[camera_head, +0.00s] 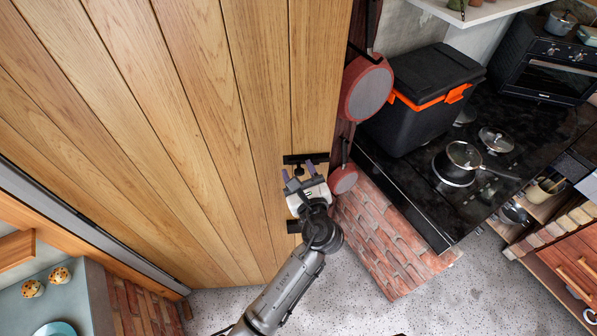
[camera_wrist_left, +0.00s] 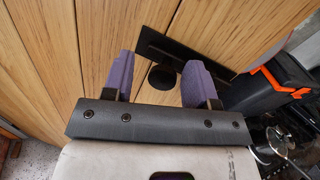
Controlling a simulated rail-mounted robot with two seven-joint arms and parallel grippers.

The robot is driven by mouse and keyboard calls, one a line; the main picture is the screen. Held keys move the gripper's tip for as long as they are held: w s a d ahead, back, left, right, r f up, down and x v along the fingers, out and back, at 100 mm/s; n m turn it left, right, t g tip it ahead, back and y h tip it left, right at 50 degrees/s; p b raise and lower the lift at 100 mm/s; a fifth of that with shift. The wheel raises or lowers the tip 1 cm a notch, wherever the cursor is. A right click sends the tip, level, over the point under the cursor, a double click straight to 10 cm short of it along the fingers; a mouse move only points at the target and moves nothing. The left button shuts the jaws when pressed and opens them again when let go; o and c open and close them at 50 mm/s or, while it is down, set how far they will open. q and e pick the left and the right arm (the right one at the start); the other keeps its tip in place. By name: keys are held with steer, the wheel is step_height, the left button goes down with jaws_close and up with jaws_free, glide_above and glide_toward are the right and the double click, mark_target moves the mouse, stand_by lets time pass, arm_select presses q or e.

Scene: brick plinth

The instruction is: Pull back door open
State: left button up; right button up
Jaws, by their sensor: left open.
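The door (camera_head: 170,120) is a large panel of light wooden planks filling the left and middle of the head view. Its planks also fill the left of the left wrist view (camera_wrist_left: 40,60). A black handle plate (camera_head: 306,158) sits near its right side; in the left wrist view the plate (camera_wrist_left: 215,68) runs diagonally, with a round black knob (camera_wrist_left: 161,77) beside it. My left gripper (camera_head: 298,171) is at the handle, open, its purple fingers (camera_wrist_left: 160,66) on either side of the knob in the wrist view. Contact cannot be told. My right gripper is not in view.
Red-rimmed pans (camera_head: 366,88) hang right of the door, close to my gripper. A brick plinth (camera_head: 385,235) carries a black stove top with a black and orange box (camera_head: 424,95) and a pot (camera_head: 461,158). Speckled floor (camera_head: 345,305) is clear below. A grey counter (camera_head: 80,300) stands lower left.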

arm_select(q)
steer(key=shift+s+d+r+p, duration=0.15)
steer(key=shift+s+p, duration=0.3)
steer(key=shift+s, duration=0.05)
steer(key=p+v, duration=0.2)
steer(key=v, duration=0.2)
steer(key=shift+s+d, duration=0.1)
steer(key=shift+s, duration=0.25)
steer(key=shift+p+v, duration=0.4)
steer(key=shift+v, duration=0.5)
steer(key=shift+o, duration=0.3)
